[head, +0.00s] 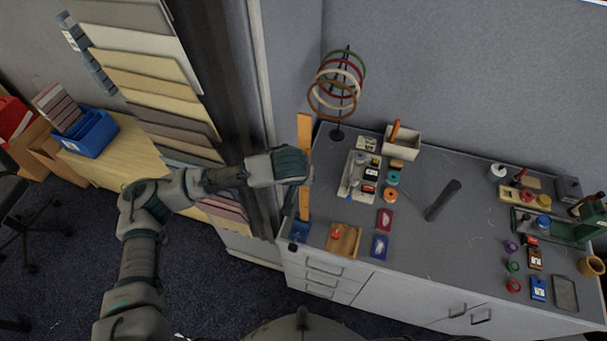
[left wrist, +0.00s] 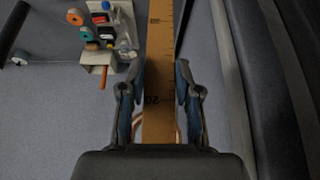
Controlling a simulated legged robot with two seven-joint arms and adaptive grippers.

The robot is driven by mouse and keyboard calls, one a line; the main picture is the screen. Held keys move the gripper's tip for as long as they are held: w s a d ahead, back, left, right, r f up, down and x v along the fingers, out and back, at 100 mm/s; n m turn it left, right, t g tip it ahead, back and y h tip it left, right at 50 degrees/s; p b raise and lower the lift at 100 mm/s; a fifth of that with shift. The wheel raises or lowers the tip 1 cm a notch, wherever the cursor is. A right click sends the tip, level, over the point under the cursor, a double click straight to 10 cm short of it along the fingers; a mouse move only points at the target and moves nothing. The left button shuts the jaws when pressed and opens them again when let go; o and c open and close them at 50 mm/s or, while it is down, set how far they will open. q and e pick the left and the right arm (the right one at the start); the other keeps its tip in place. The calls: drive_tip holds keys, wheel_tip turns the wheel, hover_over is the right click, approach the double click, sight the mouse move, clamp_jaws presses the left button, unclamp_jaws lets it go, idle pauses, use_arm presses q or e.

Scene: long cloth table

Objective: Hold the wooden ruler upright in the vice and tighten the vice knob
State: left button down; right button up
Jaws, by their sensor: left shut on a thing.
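The wooden ruler (head: 304,132) stands upright near the left end of the cloth table. Its lower end meets the blue vice (head: 300,229) at the table's front left corner; I cannot tell how deep it sits between the jaws. A small dark part, perhaps the knob (head: 292,247), shows at the vice's front. My left gripper (head: 306,168) is shut on the ruler about midway up. In the left wrist view the ruler (left wrist: 160,50), with its printed scale, runs between the two fingers (left wrist: 160,75). My right gripper is not in view.
A wooden tray (head: 353,252) lies right of the vice. A ring stand (head: 337,133) with several hoops stands behind the ruler. A grey parts tray (head: 347,192) and a white box (head: 402,152) are further right. A dark panel and sample rack (head: 150,75) stand left.

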use_arm(q)
drive_tip(key=shift+a+f, duration=0.2)
drive_tip(key=shift+f, duration=0.4)
drive_tip(key=shift+a+f, duration=0.2)
drive_tip(key=shift+f, duration=0.35)
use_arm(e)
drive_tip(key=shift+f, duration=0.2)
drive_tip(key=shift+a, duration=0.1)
use_arm(q)
drive_tip(key=shift+d, duration=0.1)
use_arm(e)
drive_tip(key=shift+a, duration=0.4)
